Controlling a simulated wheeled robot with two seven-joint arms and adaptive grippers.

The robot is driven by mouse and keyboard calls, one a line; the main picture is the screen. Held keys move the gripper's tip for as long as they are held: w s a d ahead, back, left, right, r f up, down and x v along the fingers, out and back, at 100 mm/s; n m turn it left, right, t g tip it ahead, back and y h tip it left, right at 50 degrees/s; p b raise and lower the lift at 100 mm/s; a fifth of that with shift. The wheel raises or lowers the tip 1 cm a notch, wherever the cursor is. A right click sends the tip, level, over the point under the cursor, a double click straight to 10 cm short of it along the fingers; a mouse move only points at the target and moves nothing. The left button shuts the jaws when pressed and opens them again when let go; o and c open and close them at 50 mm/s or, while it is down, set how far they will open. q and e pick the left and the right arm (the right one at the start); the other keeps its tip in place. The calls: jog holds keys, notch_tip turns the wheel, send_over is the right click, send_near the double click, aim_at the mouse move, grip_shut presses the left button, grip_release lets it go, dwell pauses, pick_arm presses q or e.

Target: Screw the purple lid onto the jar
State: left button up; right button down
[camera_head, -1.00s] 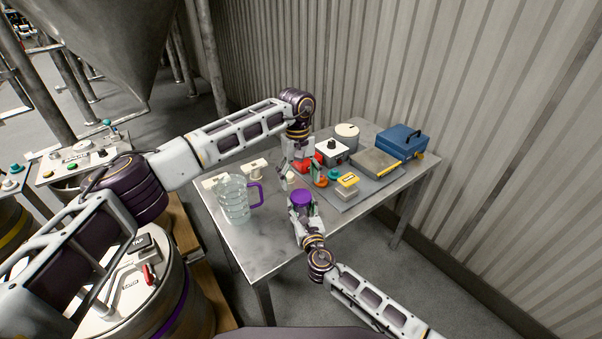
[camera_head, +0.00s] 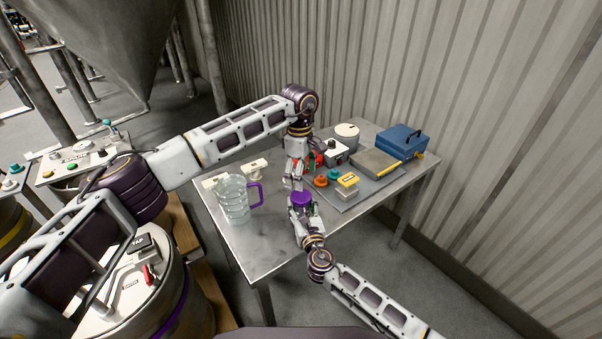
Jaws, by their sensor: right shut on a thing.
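The purple lid (camera_head: 302,198) shows as a round purple top at the tips of my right gripper (camera_head: 304,211), over the front part of the table. My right gripper comes from below and is shut on the piece under the lid, which looks like the jar; the fingers hide most of it. I cannot tell how the lid sits on it. My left gripper (camera_head: 293,183) points down just above and slightly left of the lid. Its fingers look close together, but I cannot tell whether they are open or touch the lid.
A clear pitcher with a purple handle (camera_head: 234,200) stands at the table's left. Behind the grippers are a grey mat (camera_head: 372,184) with red, orange and teal knobs, a yellow-topped block (camera_head: 347,182), a flat scale (camera_head: 376,161) and a blue case (camera_head: 403,141). The metal table's front (camera_head: 262,250) is clear.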

aim_at(301, 195)
pick_arm(q)
jog(key=n, duration=0.6)
jog(key=shift+d+r, duration=0.1)
jog(key=shift+r, duration=0.05)
jog(key=n, duration=0.6)
jog(key=shift+n+t, duration=0.3)
jog(key=n, duration=0.6)
jog(key=shift+w, duration=0.1)
jog(key=n, duration=0.6)
jog(key=shift+n, duration=0.4)
jog(key=shift+f, duration=4)
